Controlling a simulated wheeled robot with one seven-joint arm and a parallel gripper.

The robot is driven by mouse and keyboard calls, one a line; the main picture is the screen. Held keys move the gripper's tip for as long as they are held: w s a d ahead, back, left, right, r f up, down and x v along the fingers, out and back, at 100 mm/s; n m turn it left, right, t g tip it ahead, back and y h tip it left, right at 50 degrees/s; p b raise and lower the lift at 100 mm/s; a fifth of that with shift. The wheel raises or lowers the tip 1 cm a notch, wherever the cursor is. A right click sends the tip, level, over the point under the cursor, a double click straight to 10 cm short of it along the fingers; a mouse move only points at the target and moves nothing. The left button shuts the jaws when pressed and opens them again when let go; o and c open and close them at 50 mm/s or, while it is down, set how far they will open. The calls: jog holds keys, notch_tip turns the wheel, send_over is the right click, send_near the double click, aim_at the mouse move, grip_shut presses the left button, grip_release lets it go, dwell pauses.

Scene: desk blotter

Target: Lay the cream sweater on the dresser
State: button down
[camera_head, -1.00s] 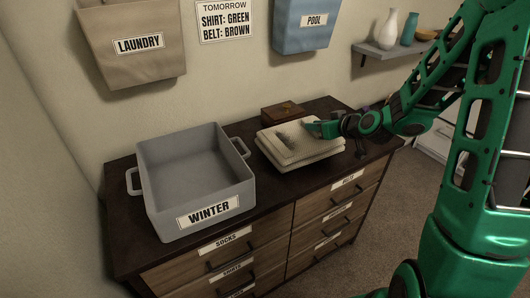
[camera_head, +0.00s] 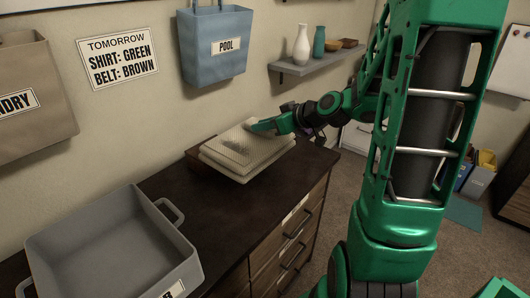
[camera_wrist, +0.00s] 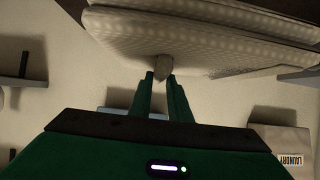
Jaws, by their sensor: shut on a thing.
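The cream sweater (camera_head: 240,163) is a folded, knitted stack over the far part of the dark dresser top (camera_head: 205,205). My gripper (camera_head: 262,126) reaches it from the right and is shut on it. In the wrist view my gripper (camera_wrist: 162,76) pinches a small bit of the cloth at the edge of the sweater (camera_wrist: 200,42). I cannot tell whether the sweater's underside touches the dresser or hangs just above it.
A wooden box (camera_head: 195,156) shows partly behind the sweater's left side. A grey bin (camera_head: 110,248) stands on the near left of the dresser. Bare dresser top lies between bin and sweater. A blue pool bag (camera_head: 215,45) and a shelf (camera_head: 310,65) are on the wall.

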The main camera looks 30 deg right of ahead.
jog(key=shift+w+d+f, duration=0.25)
jog(key=shift+d+f, duration=1.5)
jog(key=shift+d, duration=0.1)
jog(key=shift+w+d+f, duration=0.2)
jog(key=shift+d+f, duration=1.5)
jog(key=shift+d, duration=0.1)
jog(key=shift+w+d+f, duration=0.25)
jog(key=shift+d+f, duration=1.5)
jog(key=shift+d, duration=0.1)
jog(key=c, duration=1.7)
grip_release()
jog(key=shift+o, duration=0.2)
